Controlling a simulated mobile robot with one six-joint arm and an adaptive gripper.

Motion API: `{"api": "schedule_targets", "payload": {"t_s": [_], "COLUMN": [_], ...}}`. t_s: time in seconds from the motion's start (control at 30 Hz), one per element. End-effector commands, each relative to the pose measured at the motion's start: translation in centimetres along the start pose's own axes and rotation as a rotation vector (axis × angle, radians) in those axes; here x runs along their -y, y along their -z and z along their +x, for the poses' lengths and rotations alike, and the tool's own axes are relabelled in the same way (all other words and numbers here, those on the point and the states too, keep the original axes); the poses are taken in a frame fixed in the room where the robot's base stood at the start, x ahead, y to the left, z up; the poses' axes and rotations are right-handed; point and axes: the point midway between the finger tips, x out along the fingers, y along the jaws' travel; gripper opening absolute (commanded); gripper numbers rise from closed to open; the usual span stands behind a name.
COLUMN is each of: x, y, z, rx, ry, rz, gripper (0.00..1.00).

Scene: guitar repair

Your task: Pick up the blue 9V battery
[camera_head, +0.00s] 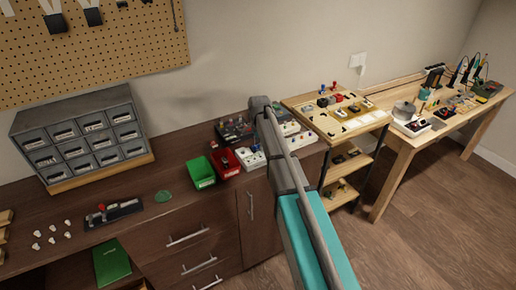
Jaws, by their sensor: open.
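I cannot make out a blue 9V battery for certain. Small red and blue items stand at the back of the wooden shelf's top (373,121), too small to identify. My arm rises from the bottom middle across the brown cabinet. Its visible upper end is in front of the cabinet's right end. My gripper cannot be seen; it may be hidden behind the arm or out of frame.
A green bin (200,172), a red bin (225,163) and a white pedal (250,157) sit on the brown cabinet (150,185). A grey drawer unit (84,144) stands left. A wooden workbench (405,140) with tools is at right. The wood floor (450,215) is open.

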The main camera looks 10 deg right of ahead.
Motion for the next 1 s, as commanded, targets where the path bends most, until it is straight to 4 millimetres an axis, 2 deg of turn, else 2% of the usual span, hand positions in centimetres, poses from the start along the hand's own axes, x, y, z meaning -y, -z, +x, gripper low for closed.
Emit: {"api": "schedule_targets", "payload": {"t_s": [0.1,0.13,0.37,0.77,1.0], "x": [0.0,0.0,0.0,0.0,0.0], "y": [0.0,0.0,0.0,0.0,0.0], "z": [0.0,0.0,0.0,-0.2,-1.4], "rx": [0.0,0.0,0.0,0.0,0.0], "ry": [0.0,0.0,0.0,0.0,0.0], "rz": [0.0,0.0,0.0,0.0,0.0], "gripper": [0.46,0.43,0.0,0.0,0.0]}}
